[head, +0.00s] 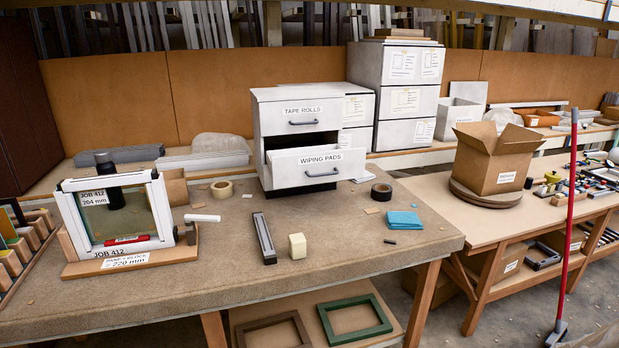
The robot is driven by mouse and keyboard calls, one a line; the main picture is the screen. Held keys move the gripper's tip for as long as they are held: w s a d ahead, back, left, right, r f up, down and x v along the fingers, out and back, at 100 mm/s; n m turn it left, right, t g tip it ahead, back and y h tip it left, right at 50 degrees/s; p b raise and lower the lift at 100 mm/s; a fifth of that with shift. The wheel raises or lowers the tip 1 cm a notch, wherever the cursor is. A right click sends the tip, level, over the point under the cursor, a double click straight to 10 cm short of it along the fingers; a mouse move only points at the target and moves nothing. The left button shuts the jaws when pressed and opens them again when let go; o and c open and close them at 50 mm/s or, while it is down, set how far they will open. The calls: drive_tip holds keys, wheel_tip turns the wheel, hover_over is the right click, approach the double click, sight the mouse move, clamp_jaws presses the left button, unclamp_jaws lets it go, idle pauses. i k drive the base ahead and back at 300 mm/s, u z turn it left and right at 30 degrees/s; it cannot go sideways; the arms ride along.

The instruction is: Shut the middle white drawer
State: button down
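A white drawer unit (264,110) stands at the back of the brown workbench, near the middle of the head view. Its upper drawer, labelled TAPE ROLLS (302,112), looks shut. The drawer below it, labelled WIPING PADS (316,163), is pulled out toward me, with a dark gap above its front. This drawer has a dark bar handle (321,173). I see only these two drawer fronts and a dark base under them; I cannot make out a third drawer. What lies inside the open drawer is hidden. My gripper is not in view.
On the workbench (340,238), a black tape roll (381,192), blue cloth (403,220), cream block (297,246) and dark metal bar (264,238) lie in front of the drawer. A framed pane (120,215) stands left. A cardboard box (495,160) sits on the right table.

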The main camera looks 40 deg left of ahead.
sight(315, 164)
drive_tip(key=u, duration=1.15)
drive_tip(key=i, duration=0.1)
drive_tip(key=u, duration=0.05)
